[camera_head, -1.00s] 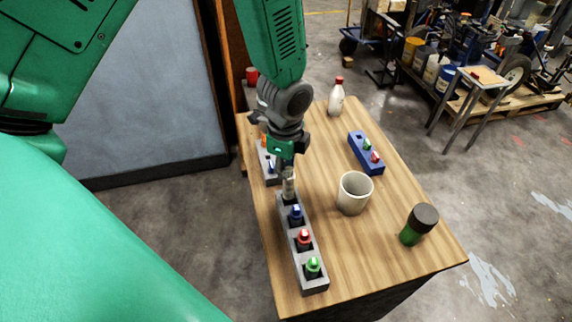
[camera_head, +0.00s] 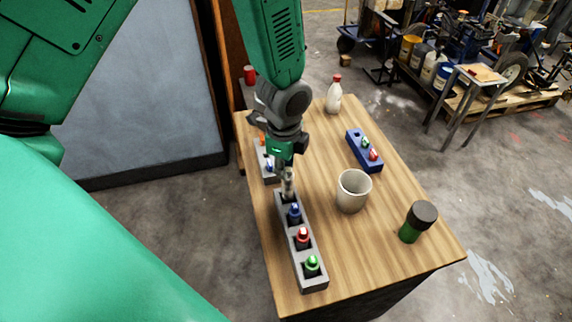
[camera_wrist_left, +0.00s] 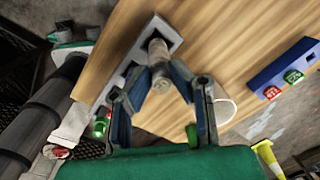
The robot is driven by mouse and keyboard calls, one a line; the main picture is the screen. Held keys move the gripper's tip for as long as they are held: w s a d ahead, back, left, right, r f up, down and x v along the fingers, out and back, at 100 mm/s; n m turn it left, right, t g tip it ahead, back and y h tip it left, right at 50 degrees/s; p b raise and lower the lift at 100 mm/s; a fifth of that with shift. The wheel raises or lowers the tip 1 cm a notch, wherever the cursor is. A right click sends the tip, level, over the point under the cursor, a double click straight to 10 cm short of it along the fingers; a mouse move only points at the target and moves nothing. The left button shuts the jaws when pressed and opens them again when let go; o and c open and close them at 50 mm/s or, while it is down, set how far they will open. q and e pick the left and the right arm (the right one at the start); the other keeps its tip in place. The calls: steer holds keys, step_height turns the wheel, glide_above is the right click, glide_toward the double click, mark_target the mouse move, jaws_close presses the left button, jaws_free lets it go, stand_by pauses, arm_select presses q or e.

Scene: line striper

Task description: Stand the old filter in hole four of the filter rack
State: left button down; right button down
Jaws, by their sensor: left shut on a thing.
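The old filter (camera_head: 288,181) is a small grey-beige cylinder, upright in my left gripper (camera_head: 288,165), whose fingers are shut on it. It also shows between the fingers in the wrist view (camera_wrist_left: 158,58). Its lower end is at the far-end hole of the long grey filter rack (camera_head: 287,241); I cannot tell how deep it sits. The rack's other holes hold a blue-topped filter (camera_head: 294,210), a red-topped one (camera_head: 303,235) and a green-topped one (camera_head: 312,263) nearest the front. My right gripper is not in view.
A smaller grey rack (camera_head: 268,176) stands behind, partly hidden by the gripper. A blue rack (camera_head: 360,155), pale cup (camera_head: 352,192), green jar with dark lid (camera_head: 417,222) and white bottle (camera_head: 334,97) stand on the wooden table (camera_head: 345,250).

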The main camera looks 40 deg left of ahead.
arm_select(q)
steer(key=shift+f, duration=0.5)
stand_by(1.5)
steer(key=shift+f+b, duration=0.5)
steer(key=shift+f, duration=1)
stand_by(0.9)
steer(key=shift+f, duration=0.65)
steer(key=c, duration=1)
jaws_free()
steer(key=shift+c, duration=0.2)
steer(key=shift+r+p, duration=0.7)
steer(key=shift+r, duration=0.45)
steer(key=shift+s+d+r, duration=0.1)
steer(key=shift+r, duration=1.1)
steer(key=shift+s+d+r, duration=0.1)
steer(key=shift+r, duration=1.05)
